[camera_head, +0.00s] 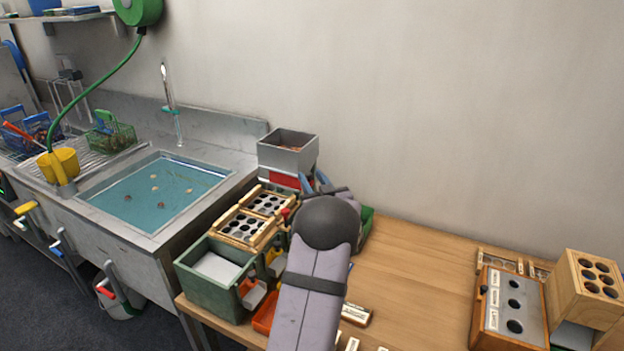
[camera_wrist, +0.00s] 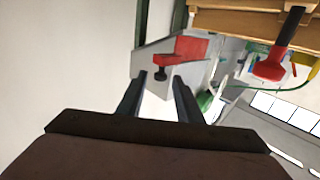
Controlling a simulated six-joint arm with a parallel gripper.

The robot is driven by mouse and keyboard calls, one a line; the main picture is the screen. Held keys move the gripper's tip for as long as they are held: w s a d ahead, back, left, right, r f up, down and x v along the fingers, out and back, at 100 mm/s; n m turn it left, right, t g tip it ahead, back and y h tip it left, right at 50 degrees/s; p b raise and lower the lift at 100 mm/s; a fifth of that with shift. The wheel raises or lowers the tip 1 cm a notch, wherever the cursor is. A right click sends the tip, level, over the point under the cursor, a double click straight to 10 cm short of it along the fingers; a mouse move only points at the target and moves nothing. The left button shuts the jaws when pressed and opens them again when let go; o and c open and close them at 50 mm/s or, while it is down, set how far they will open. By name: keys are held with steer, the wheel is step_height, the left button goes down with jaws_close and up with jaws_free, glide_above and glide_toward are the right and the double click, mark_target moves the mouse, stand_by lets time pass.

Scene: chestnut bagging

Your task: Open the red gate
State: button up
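The red gate (camera_head: 284,180) shows in the head view as a red plate below the grey hopper (camera_head: 288,151), partly hidden by my arm. In the wrist view the red gate (camera_wrist: 188,48) has a red bracket with a small dark knob (camera_wrist: 160,74). My gripper (camera_wrist: 160,78) is open and empty, its two dark fingers pointing at the gate. The knob appears between the fingertips in this view; I cannot tell how far beyond them it is. In the head view my fingers are mostly hidden behind my wrist, close to the hopper.
A red handle (camera_wrist: 270,67) hangs by a wooden frame right of my fingers in the wrist view. Wooden hole trays (camera_head: 243,227) and a green bin (camera_head: 213,280) stand left of my arm. The table's middle (camera_head: 415,270) is mostly clear.

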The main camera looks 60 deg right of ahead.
jaws_close()
steer(key=s, duration=0.5)
steer(key=shift+o, duration=0.6)
jaws_free()
steer(key=b+v, duration=0.1)
steer(key=v, duration=0.6)
